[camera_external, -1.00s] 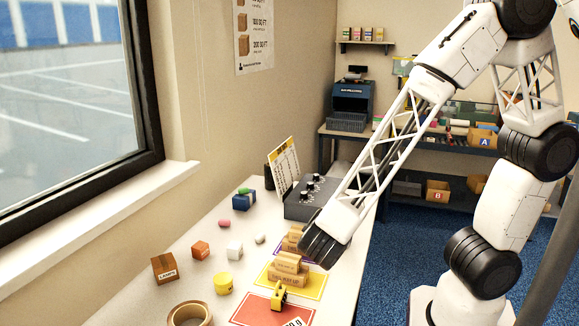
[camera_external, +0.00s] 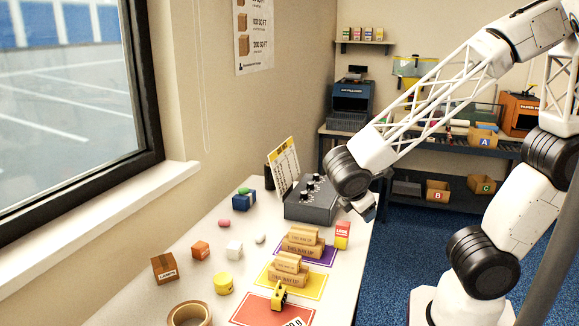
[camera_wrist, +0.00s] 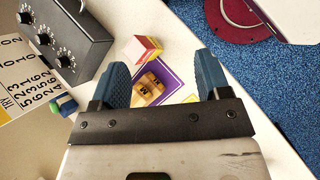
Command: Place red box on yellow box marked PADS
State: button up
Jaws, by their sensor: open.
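The red box (camera_external: 343,228) with pale lettering rests on a small yellow box (camera_external: 341,242) at the right edge of the table, beside the purple mat. The lettering on the yellow box is too small to read as PADS. In the wrist view, the red box (camera_wrist: 139,48) shows from above with a little yellow (camera_wrist: 155,57) at its side. My gripper (camera_wrist: 162,62) is open and empty, its two blue fingers apart. In the outside view, my gripper (camera_external: 366,208) is above and to the right of the red box, clear of it.
Tan cartons (camera_external: 303,240) sit on the purple mat (camera_external: 325,256), with more on the yellow mat (camera_external: 308,288). A grey knob panel (camera_external: 312,210) stands behind. Blue floor is beyond the table's right edge.

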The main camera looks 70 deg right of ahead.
jog(key=s+r+m+t+y, duration=0.4)
jog(key=s+r+m+y, duration=0.1)
jog(key=r+m, duration=0.4)
jog(key=shift+d+r+m+t+y, duration=0.25)
jog(key=shift+r+m+t+y, duration=0.15)
jog(key=shift+r+y, duration=0.4)
